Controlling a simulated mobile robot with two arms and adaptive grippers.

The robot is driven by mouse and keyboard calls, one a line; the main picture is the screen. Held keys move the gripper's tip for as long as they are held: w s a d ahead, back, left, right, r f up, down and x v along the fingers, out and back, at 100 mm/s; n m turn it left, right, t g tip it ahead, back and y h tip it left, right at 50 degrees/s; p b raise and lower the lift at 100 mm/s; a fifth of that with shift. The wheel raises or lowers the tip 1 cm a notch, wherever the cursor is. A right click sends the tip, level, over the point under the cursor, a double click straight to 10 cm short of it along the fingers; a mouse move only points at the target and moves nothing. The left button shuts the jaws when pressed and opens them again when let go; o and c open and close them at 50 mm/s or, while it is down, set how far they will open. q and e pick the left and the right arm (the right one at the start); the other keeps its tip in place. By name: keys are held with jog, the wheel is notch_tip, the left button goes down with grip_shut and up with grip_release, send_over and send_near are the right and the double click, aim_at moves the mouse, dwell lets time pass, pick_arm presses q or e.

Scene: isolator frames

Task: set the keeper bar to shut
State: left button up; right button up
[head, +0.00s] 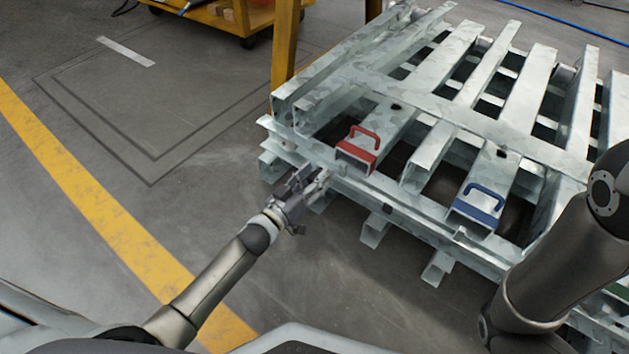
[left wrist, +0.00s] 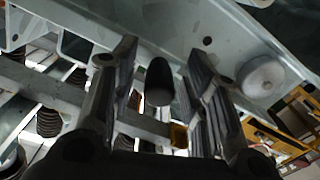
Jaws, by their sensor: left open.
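My left gripper (head: 314,181) is open at the front left corner of the galvanised steel frame (head: 420,112), just below and left of the red handle block (head: 357,150). In the left wrist view its two ribbed fingers stand apart, one on each side of a dark rounded knob or peg (left wrist: 159,82). I cannot tell whether either finger touches it. I cannot make out for sure which part is the keeper bar; in the head view the gripper covers that spot. My right arm shows at the right, but its gripper is out of view.
A blue handle block (head: 479,204) sits on the frame to the right of the red one. A pale round disc (left wrist: 263,76) is on the steel beside my fingers. A yellow post (head: 285,45) stands behind the frame. The floor (head: 110,130) to the left is clear.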

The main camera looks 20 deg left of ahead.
pick_arm(q)
grip_shut()
dwell(0.3)
jog(key=shift+w, duration=0.1)
jog(key=shift+w+a+p, duration=0.15)
jog(key=shift+w+a, duration=0.1)
jog(key=shift+a, duration=0.5)
jog(key=shift+w+a+p, duration=0.2)
jog(key=shift+w+a, duration=0.1)
jog(key=shift+a, duration=0.45)
jog(key=shift+w+a+p, duration=0.15)
jog(key=shift+w+a, duration=0.1)
jog(key=shift+a, duration=0.5)
grip_release()
jog(key=shift+s, duration=0.1)
jog(key=v, duration=1.2)
